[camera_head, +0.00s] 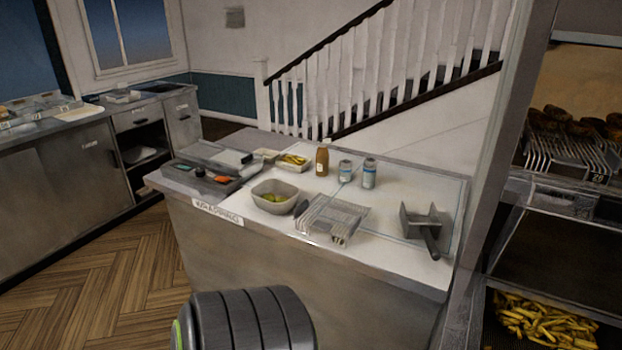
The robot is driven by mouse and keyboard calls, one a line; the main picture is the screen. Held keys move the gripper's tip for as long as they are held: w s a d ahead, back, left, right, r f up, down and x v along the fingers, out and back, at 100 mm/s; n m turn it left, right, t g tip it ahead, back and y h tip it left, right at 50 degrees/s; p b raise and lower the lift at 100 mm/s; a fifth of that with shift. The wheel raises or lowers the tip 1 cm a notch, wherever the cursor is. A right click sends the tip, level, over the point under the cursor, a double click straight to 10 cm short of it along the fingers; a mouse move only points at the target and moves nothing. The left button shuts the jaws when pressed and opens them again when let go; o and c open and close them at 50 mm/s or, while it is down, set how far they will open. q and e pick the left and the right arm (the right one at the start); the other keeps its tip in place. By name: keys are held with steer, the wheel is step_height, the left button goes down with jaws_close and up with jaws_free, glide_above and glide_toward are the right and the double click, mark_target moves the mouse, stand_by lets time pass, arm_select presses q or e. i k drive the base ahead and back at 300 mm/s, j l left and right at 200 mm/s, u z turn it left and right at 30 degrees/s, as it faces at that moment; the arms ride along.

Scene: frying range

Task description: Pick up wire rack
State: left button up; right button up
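A grey slatted wire rack (335,217) lies on the light top of the steel counter (415,264), near its front edge and right of a bowl. Its far side is hard to tell apart from the pale surface. A second slatted rack (573,160) sits on a shelf at the right, with browned round pieces on and behind it. Neither of my grippers shows. A dark ribbed part of my own arm fills the bottom middle, in front of the counter and apart from the rack.
A grey bowl (277,197) stands left of the rack. A dark-handled metal tool (424,225) lies right of it. A brown bottle (322,162) and two cans (369,173) stand behind. Fries (540,320) lie in the lower right bay. Wooden floor (110,290) is clear at left.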

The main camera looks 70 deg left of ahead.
mark_target(302, 208)
steer(key=u, duration=2.1)
steer(key=i+j, duration=0.1)
steer(key=j, duration=0.2)
steer(key=i+j, duration=0.15)
steer(key=j+z, duration=0.05)
steer(key=j, duration=0.05)
